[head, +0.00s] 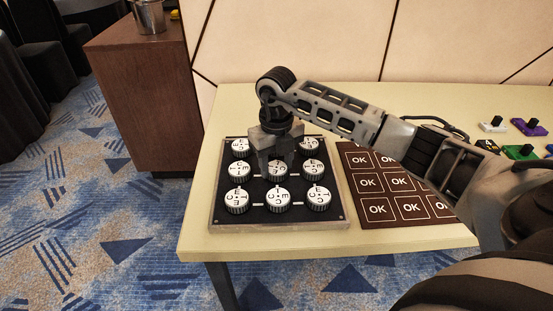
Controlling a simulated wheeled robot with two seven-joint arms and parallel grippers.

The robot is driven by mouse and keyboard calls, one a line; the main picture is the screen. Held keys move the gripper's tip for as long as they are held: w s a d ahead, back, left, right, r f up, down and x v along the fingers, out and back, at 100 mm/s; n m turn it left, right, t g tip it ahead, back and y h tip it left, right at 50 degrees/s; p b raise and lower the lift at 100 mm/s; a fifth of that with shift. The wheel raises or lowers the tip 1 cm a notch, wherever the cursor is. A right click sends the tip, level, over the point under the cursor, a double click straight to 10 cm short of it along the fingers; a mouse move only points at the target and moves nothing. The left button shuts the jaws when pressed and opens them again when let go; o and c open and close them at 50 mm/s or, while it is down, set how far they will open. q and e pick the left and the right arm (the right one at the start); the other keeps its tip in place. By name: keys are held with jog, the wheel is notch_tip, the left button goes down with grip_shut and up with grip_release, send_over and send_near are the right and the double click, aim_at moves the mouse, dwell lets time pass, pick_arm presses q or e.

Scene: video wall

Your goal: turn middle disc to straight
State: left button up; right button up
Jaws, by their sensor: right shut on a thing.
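A dark board (222,211) with rows of white lettered discs lies on the pale table. The middle disc (278,173) is in the centre of the board, partly hidden by my right gripper (277,165). My right gripper comes down from above with its fingers on either side of that disc and is shut on it. The printing on the middle disc is too small and covered to read its turn. The disc above it in the back row is hidden behind the gripper. My left gripper is not in the view.
A brown panel with several OK squares (377,209) lies right of the board. Coloured pieces with black knobs, such as a purple one (530,127), stand at the far right. The table's (228,245) front edge is close to the board. A wooden cabinet (150,95) stands at left.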

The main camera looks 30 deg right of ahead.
jog(key=shift+r+m+p, duration=0.15)
jog(key=shift+m+p, duration=0.2)
jog(key=shift+m, duration=0.55)
jog(key=m+p, duration=0.1)
jog(key=m, duration=0.1)
jog(key=shift+m, duration=0.4)
jog(key=m+p, duration=0.1)
jog(key=m, duration=0.1)
jog(key=shift+m, duration=0.4)
jog(key=m+p, duration=0.2)
jog(key=m, duration=0.1)
jog(key=shift+m, duration=0.3)
jog(key=shift+m+p, duration=0.5)
jog(key=shift+m, duration=0.7)
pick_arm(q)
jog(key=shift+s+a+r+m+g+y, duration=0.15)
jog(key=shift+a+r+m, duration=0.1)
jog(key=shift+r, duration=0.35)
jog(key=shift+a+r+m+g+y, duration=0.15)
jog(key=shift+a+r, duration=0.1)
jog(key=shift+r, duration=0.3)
pick_arm(e)
jog(key=shift+w+m, duration=0.1)
jog(key=shift+m, duration=0.2)
jog(key=shift+d+m, duration=0.1)
jog(key=shift+m, duration=0.2)
jog(key=o, duration=1)
